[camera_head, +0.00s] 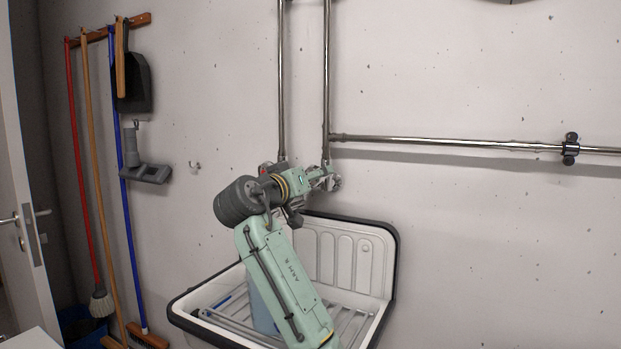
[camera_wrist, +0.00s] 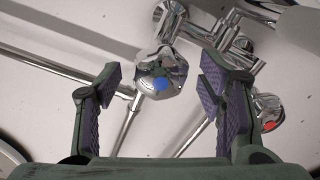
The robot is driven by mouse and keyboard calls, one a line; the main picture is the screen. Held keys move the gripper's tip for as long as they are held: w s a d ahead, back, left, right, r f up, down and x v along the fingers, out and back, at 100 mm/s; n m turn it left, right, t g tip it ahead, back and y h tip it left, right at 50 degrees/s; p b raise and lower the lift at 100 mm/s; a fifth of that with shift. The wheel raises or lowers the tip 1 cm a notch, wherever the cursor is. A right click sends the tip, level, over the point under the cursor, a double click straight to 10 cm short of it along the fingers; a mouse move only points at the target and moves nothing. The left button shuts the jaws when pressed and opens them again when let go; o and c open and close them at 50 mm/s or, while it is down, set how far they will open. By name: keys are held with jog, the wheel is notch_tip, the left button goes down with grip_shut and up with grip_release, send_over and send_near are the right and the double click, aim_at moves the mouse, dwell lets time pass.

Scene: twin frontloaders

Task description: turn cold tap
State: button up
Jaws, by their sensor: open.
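The cold tap (camera_wrist: 161,72) is a chrome faceted knob with a blue dot, in the upper middle of the wrist view. My gripper (camera_wrist: 160,80) is open, with one finger on each side of the knob in the picture. I see no finger touching the knob, and I cannot tell how deep it sits between the pads. In the head view my gripper (camera_head: 322,180) is at the wall tap, and the chrome tap (camera_head: 335,182) shows just beyond it, partly hidden. The hot tap (camera_wrist: 268,112), with a red dot, is right of the right finger.
A white sink (camera_head: 355,258) with a dark rim stands below the tap, with my arm across it. Chrome pipes (camera_head: 327,90) run up the wall, and another pipe (camera_head: 450,143) runs right. Brooms and a dustpan (camera_head: 135,80) hang at left. The right wall is bare below that pipe.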

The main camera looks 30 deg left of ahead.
jog(key=s, duration=1.2)
jog(key=shift+d, duration=0.35)
dwell(2.4)
